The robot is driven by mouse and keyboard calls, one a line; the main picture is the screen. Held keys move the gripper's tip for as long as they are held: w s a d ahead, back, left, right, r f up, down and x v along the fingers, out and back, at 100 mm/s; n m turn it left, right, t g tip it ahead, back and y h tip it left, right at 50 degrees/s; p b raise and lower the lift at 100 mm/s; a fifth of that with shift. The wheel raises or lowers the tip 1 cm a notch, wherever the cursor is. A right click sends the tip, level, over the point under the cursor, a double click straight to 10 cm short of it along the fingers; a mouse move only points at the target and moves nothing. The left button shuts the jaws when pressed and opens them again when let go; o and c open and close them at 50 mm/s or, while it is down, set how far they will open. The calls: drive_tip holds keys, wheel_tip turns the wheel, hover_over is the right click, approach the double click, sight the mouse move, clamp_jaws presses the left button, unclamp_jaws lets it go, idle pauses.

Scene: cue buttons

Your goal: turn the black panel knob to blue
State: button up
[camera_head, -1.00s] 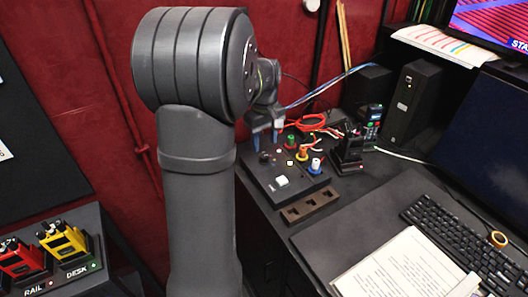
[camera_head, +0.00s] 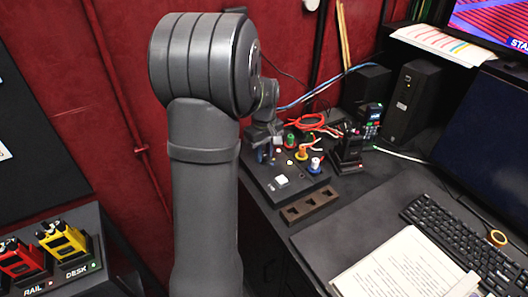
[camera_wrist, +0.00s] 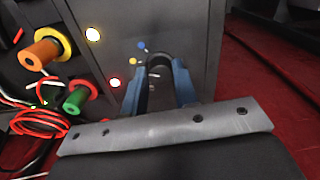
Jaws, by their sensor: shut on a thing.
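The black panel (camera_head: 258,184) lies on the desk, with its knob at the far left part. In the wrist view the black knob (camera_wrist: 158,62) sits between the blue fingertips of my gripper (camera_wrist: 160,80), which are shut on its sides. A blue dot (camera_wrist: 141,46) and a yellow dot (camera_wrist: 115,82) mark the panel beside the knob. Which way the knob points I cannot tell. In the head view my gripper (camera_head: 263,152) is down at the panel and hides the knob.
A green plug (camera_wrist: 75,100) and an orange plug (camera_wrist: 40,54) stand near the knob, with red and white cables (camera_wrist: 40,122) beside them. A lit button (camera_wrist: 93,34) and a white button (camera_head: 282,180) are on the panel. A brown tray (camera_head: 310,205) lies in front.

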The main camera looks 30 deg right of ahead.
sight(264, 155)
drive_tip(key=shift+m, duration=0.3)
drive_tip(key=m, duration=0.7)
drive_tip(key=shift+m, duration=0.3)
idle(0.4)
drive_tip(key=o, duration=1)
drive_tip(key=shift+r, duration=0.1)
wheel_tip(264, 155, up, 17)
drive_tip(key=shift+r, duration=0.15)
